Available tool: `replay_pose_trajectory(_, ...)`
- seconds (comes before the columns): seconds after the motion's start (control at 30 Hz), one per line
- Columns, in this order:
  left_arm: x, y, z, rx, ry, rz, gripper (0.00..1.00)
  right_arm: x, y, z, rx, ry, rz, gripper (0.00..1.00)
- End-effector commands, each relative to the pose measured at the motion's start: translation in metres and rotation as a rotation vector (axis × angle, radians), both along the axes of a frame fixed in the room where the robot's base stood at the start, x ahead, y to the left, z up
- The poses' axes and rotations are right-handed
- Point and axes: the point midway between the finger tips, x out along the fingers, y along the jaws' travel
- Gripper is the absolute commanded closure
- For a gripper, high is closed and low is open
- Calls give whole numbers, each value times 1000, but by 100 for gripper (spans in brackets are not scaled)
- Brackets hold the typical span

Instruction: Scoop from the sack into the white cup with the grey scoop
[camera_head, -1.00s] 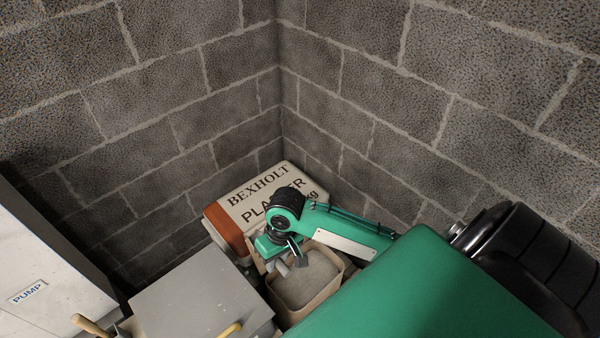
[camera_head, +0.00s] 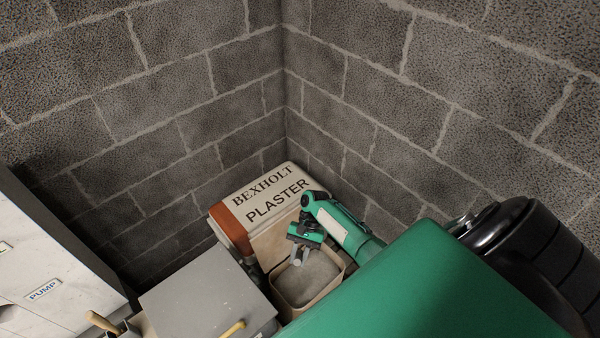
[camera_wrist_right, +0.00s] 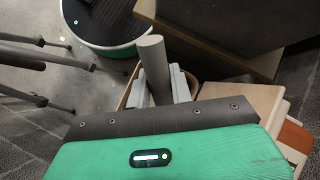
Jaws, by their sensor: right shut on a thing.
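I see no white cup in either view. My left gripper is not in view.
A closed plaster sack (camera_head: 270,199) lies behind the open sack, against the block walls. A white pump cabinet (camera_head: 50,265) stands far left, near a wooden handle (camera_head: 101,322).

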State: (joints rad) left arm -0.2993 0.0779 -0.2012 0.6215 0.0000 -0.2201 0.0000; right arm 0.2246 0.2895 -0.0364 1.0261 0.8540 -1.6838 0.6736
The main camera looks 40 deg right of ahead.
Motion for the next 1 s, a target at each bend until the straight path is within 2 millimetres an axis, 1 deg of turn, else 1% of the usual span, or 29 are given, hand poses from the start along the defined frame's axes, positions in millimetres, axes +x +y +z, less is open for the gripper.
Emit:
replay_pose_trajectory(0.03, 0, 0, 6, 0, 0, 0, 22, -7, 3, -7, 30, 31, -42, 100)
replay_pose_trajectory(0.2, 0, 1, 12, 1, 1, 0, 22, -26, 15, -30, 103, 93, -147, 100)
replay_pose_trajectory(0.33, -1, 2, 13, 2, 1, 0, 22, -34, 21, -39, 131, 112, -186, 100)
replay_pose_trajectory(0.77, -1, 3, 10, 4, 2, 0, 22, -36, 22, -43, 137, 116, -193, 100)
replay_pose_trajectory(0.87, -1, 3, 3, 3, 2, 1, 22, -35, 20, -48, 143, 121, -192, 100)
replay_pose_trajectory(1.0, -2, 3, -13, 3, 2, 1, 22, -33, 18, -58, 160, 136, -193, 100)
